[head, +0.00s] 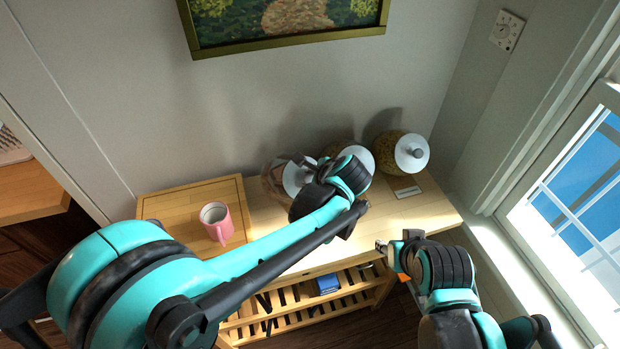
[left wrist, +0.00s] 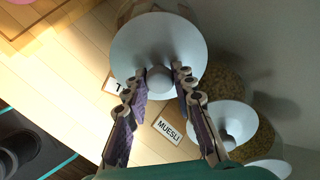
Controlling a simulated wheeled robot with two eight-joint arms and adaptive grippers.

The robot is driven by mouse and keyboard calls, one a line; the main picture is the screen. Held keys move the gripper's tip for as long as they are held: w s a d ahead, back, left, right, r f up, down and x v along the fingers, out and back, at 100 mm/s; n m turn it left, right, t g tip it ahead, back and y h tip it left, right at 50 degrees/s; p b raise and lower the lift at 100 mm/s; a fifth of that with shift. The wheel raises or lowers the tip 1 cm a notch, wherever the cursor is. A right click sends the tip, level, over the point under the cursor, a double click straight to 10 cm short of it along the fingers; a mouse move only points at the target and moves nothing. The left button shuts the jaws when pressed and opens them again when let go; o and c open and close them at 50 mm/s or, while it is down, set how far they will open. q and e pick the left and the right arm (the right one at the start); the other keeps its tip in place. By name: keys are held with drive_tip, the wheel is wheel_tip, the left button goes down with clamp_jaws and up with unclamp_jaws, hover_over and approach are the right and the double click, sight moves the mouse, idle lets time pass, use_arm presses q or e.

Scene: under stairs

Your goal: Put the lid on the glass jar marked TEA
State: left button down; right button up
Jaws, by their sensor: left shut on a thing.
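My left gripper (left wrist: 162,82) is shut on the knob of a white round lid (left wrist: 157,42). The lid also shows in the head view (head: 296,177), partly behind my left gripper (head: 308,165). The lid is over a glass jar (head: 270,181), at the left of a row of jars; its glass shows past the lid's edge in the left wrist view (left wrist: 128,10). I cannot tell whether the lid touches the rim. A label (left wrist: 115,86) beside it shows only a "T". My right gripper (head: 383,247) hangs right of the bench front; its opening is unclear.
A muesli label (left wrist: 171,131) lies by the neighbouring lidded jar (left wrist: 222,122). Another lidded jar (head: 408,153) stands at the right. A pink mug (head: 223,230) stands on a wooden board (head: 160,208) at the left. A slatted shelf (head: 270,318) is below.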

use_arm(q)
drive_tip(key=shift+f, duration=0.15)
drive_tip(key=shift+w+a+f+b, duration=0.2)
drive_tip(key=shift+w+b, duration=0.05)
drive_tip(key=shift+b, duration=0.05)
drive_tip(key=shift+w+a+f, duration=0.15)
drive_tip(key=shift+w+f, duration=0.05)
drive_tip(key=c, duration=0.7)
unclamp_jaws()
drive_tip(key=shift+r, duration=0.1)
drive_tip(key=p+v, duration=0.1)
drive_tip(key=v, duration=0.1)
drive_tip(key=p+v, duration=0.1)
drive_tip(key=v, duration=0.1)
drive_tip(key=d+v, duration=0.1)
drive_tip(key=shift+s+p, duration=0.35)
drive_tip(key=shift+p, duration=0.05)
